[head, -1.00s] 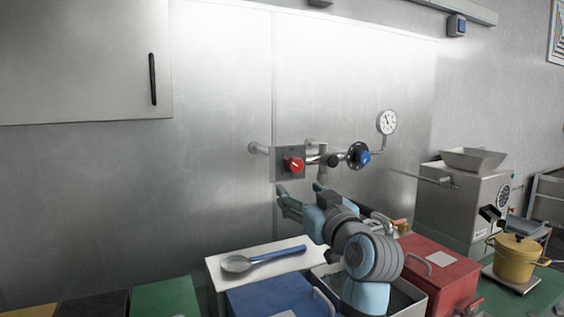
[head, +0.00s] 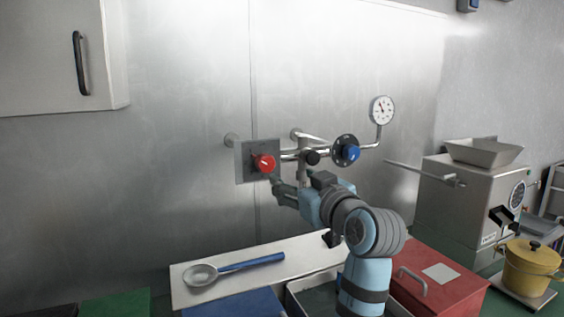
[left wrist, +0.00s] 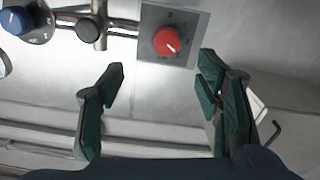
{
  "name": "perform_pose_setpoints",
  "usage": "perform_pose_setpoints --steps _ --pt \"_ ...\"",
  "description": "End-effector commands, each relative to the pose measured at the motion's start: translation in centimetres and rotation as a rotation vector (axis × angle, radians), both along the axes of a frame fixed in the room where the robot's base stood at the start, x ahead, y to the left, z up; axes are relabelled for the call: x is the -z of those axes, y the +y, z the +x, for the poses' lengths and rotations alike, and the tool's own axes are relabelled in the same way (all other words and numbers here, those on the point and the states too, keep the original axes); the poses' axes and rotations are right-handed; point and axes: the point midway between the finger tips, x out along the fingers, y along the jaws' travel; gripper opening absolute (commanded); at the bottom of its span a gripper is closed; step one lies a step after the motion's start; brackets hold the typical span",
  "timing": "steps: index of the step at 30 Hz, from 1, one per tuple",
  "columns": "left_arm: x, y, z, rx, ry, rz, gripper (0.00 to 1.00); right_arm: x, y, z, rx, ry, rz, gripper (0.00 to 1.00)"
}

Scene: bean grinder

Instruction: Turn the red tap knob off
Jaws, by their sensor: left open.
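The red tap knob (head: 264,163) sits on a grey square plate (head: 244,160) on the steel wall, with a white mark on its face. In the left wrist view the red knob (left wrist: 167,41) is beyond the fingertips, nearer the right finger. My left gripper (head: 279,189) is just below and right of the knob in the head view. In the left wrist view its green fingers (left wrist: 160,77) are spread wide with nothing between them, apart from the knob. My right gripper is not in view.
A blue knob (head: 346,151), a black knob (head: 311,157), pipes and a gauge (head: 382,110) are to the right of the plate. Below are a white board (head: 211,256) with a spoon (head: 202,275), a red box (head: 426,283) and a yellow pot (head: 531,267). The wall left of the plate is clear.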

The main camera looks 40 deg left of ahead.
Motion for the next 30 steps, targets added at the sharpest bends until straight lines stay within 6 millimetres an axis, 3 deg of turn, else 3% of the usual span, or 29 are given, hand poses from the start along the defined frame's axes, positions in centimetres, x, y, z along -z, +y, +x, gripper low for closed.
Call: perform_pose_setpoints --steps 5,12,18,22,30 --pt "-0.2 1.9 0.9 -0.001 0.000 0.003 0.59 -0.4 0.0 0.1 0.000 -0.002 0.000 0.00" --pt "-0.2 7.5 3.9 -0.002 0.002 0.003 0.59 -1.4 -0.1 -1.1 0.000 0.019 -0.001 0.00" --pt "-0.2 11.3 5.8 -0.002 0.001 0.002 0.59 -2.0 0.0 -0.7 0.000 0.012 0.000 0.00" --pt "-0.1 12.5 6.4 -0.002 0.000 0.001 0.59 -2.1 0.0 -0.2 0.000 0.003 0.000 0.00" --pt "0.1 12.8 6.6 -0.001 0.000 0.000 0.59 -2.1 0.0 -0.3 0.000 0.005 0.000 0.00"
